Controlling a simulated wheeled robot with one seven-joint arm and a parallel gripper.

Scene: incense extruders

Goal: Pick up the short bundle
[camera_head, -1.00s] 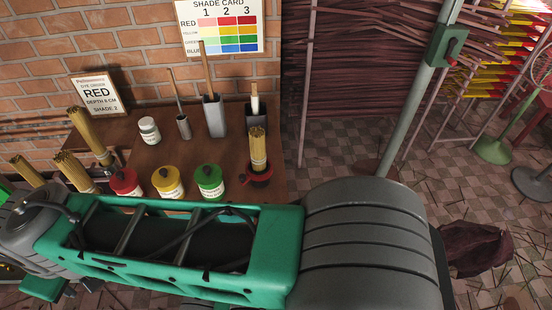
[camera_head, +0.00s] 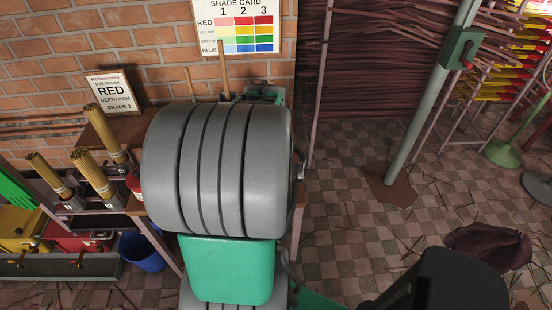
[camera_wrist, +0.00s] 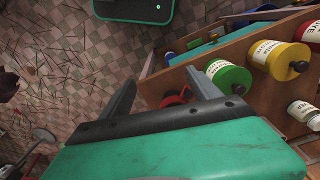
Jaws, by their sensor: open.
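Three bundles of tan sticks stand in holders at the left in the head view: a back one (camera_head: 106,121), a left one (camera_head: 46,172) and a front one (camera_head: 93,172). I cannot tell which is the short bundle. The bundle seen earlier in a red cup is hidden behind my arm in the head view. A red thing, likely that cup (camera_wrist: 174,98), shows between and beyond my fingers in the wrist view. My gripper (camera_wrist: 160,78) is open, with no bundle visible between its fingers. Its fingers are hidden in the head view.
In the wrist view, a green jar (camera_wrist: 228,77), a yellow jar (camera_wrist: 279,60) and a white jar (camera_wrist: 303,111) are on the brown table. A blue bucket (camera_head: 142,250) stands on the floor. A grey pole (camera_head: 432,100) rises at right. Tiled floor between is mostly open.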

